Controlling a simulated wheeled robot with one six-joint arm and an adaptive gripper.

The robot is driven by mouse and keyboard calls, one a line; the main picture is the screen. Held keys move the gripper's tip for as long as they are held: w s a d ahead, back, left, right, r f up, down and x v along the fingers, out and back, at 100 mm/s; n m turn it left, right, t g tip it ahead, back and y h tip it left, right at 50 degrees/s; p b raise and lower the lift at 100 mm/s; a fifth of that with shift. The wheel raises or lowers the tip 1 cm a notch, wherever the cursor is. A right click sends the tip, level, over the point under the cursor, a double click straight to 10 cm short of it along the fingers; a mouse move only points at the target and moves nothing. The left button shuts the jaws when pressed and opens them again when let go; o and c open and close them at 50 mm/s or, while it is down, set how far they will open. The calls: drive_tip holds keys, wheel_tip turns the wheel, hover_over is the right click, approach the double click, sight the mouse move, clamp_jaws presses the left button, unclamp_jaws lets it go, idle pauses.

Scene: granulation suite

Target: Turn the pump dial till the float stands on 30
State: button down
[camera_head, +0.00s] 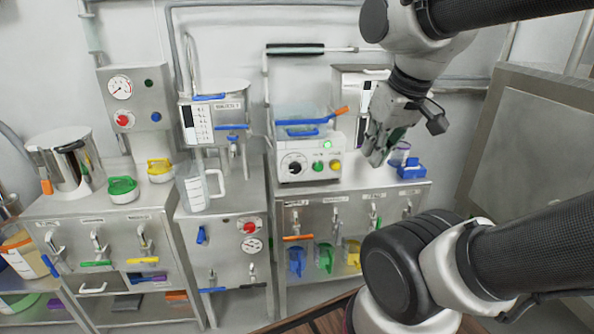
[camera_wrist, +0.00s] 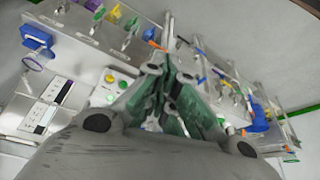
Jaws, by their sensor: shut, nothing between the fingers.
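A white pump unit (camera_head: 308,158) stands on the middle-right steel cabinet. Its front has a round black dial (camera_head: 293,166) with a white pointer mark, a lit green light and green and yellow buttons. To its upper right, a panel (camera_head: 364,92) with a white scale is partly hidden by my arm; no float or reading can be made out. My gripper (camera_head: 376,158) is shut and empty, right of the pump unit and apart from the dial. In the wrist view my gripper (camera_wrist: 174,48) has its green-padded fingers together at the tips. The dial cannot be made out there.
A clear jug (camera_head: 197,188) stands to the left. Taps (camera_head: 338,217) line the cabinet front below.

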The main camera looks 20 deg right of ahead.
drive_tip(key=c, duration=1.7)
unclamp_jaws()
drive_tip(key=shift+a+f, duration=0.15)
drive_tip(key=shift+c, duration=0.2)
drive_tip(key=o, duration=0.8)
drive_tip(key=f+g, duration=0.1)
drive_tip(key=f, duration=0.2)
drive_tip(key=w+a+f+g, duration=0.1)
drive_tip(key=f+g, duration=0.1)
drive_tip(key=w+a+f+g, duration=0.1)
drive_tip(key=f, duration=0.2)
drive_tip(key=shift+w+a+f+n+g, duration=0.1)
drive_tip(key=shift+w+f+n+g, duration=0.1)
drive_tip(key=shift+f+n+g, duration=0.15)
drive_tip(key=shift+o, duration=0.2)
drive_tip(key=n+t+h, duration=0.5)
drive_tip(key=n+t, duration=0.2)
drive_tip(key=t, duration=1.1)
approach(295, 169)
drive_tip(key=w, duration=0.3)
drive_tip(key=x, duration=0.3)
drive_tip(key=d+x, duration=0.1)
drive_tip(key=x, duration=0.3)
drive_tip(key=shift+s, duration=0.15)
